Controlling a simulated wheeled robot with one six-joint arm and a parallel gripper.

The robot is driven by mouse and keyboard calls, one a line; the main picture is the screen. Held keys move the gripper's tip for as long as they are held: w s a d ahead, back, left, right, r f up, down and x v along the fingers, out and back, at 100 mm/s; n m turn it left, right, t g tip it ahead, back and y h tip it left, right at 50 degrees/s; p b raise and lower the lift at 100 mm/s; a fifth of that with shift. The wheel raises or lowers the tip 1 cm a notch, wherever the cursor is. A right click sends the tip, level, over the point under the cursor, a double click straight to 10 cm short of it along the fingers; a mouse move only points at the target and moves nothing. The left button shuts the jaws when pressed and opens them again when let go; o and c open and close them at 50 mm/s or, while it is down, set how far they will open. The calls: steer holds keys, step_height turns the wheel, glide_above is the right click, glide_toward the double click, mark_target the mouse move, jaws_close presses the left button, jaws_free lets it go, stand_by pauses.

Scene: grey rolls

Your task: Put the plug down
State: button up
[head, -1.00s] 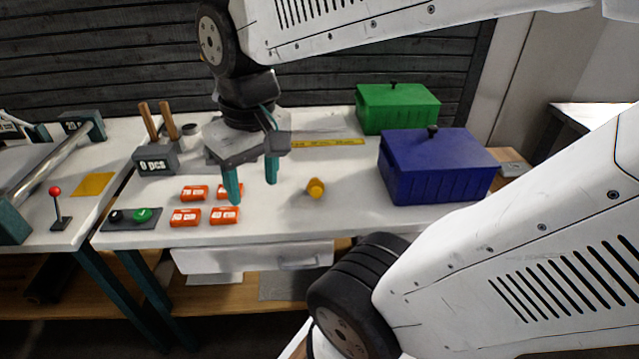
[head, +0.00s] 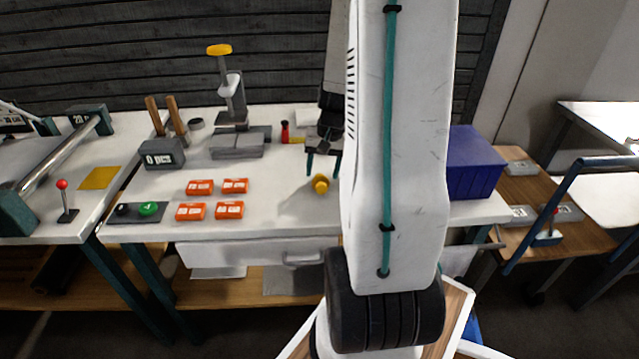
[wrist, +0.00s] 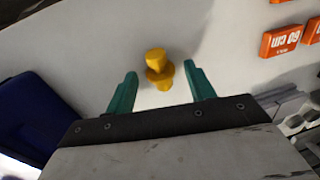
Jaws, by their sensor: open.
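The yellow plug (head: 320,184) lies on the white table right of the orange boxes. It also shows in the wrist view (wrist: 158,62), just beyond the fingertips and roughly centred between them. My gripper (head: 323,172) is open and empty, with its teal fingers apart. In the head view it hangs over the table just behind the plug. In the wrist view my gripper (wrist: 160,76) shows a finger on either side, with no visible contact with the plug. I cannot tell how high the fingertips are above the table.
Several orange boxes (head: 229,210) lie left of the plug. A blue box (head: 473,165) stands to the right, partly hidden by my arm. A grey press with a yellow knob (head: 219,50) and a counter (head: 162,154) stand behind. The table in front of the plug is clear.

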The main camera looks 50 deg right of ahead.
mark_target(322, 184)
step_height(322, 184, down, 5)
steer(key=shift+a+f, duration=0.1)
steer(key=shift+f, duration=0.1)
steer(key=shift+c, duration=0.3)
steer(key=shift+w, duration=0.1)
steer(key=c, duration=1.1)
steer(key=shift+r, duration=0.1)
